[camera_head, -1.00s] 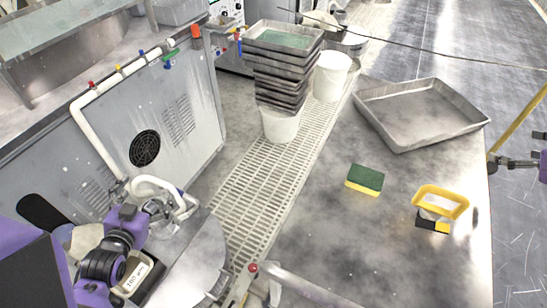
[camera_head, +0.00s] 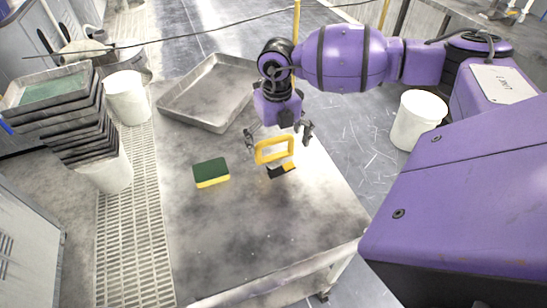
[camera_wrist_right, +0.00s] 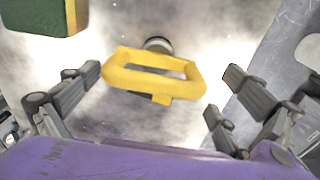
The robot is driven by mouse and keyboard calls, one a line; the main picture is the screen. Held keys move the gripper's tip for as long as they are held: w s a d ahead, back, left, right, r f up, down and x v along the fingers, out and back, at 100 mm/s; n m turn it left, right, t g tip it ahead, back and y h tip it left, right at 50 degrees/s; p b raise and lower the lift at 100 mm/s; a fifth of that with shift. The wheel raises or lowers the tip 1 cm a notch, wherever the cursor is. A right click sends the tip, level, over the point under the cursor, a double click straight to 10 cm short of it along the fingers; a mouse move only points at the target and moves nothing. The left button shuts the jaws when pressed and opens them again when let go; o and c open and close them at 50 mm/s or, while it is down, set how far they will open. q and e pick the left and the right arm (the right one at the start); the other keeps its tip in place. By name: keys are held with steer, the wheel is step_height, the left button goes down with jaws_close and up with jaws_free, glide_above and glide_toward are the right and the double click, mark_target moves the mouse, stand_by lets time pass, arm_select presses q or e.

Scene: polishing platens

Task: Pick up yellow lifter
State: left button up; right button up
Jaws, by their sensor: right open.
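The yellow lifter (camera_head: 274,150) stands on the metal table, its loop handle upward and a black-and-yellow base (camera_head: 283,170) below. In the right wrist view the lifter's yellow handle (camera_wrist_right: 154,74) sits between and ahead of my fingers, with its base mostly hidden beneath. My right gripper (camera_head: 279,136) is open just behind and above the lifter, its fingers spread on either side. The right wrist view shows the open gripper (camera_wrist_right: 160,90) with space between each finger and the handle. My left gripper is not in view.
A green-and-yellow sponge (camera_head: 211,173) lies left of the lifter. A shallow metal tray (camera_head: 209,92) is at the table's back. Stacked trays (camera_head: 62,113) and white buckets stand left. The table's front (camera_head: 240,245) is clear.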

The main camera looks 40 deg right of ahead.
mark_target(275, 156)
steer(key=f, duration=0.6)
steer(key=shift+w+a, duration=0.15)
steer(key=shift+a, duration=0.05)
steer(key=c, duration=1.8)
steer(key=shift+c, duration=0.6)
steer(key=shift+r, duration=0.1)
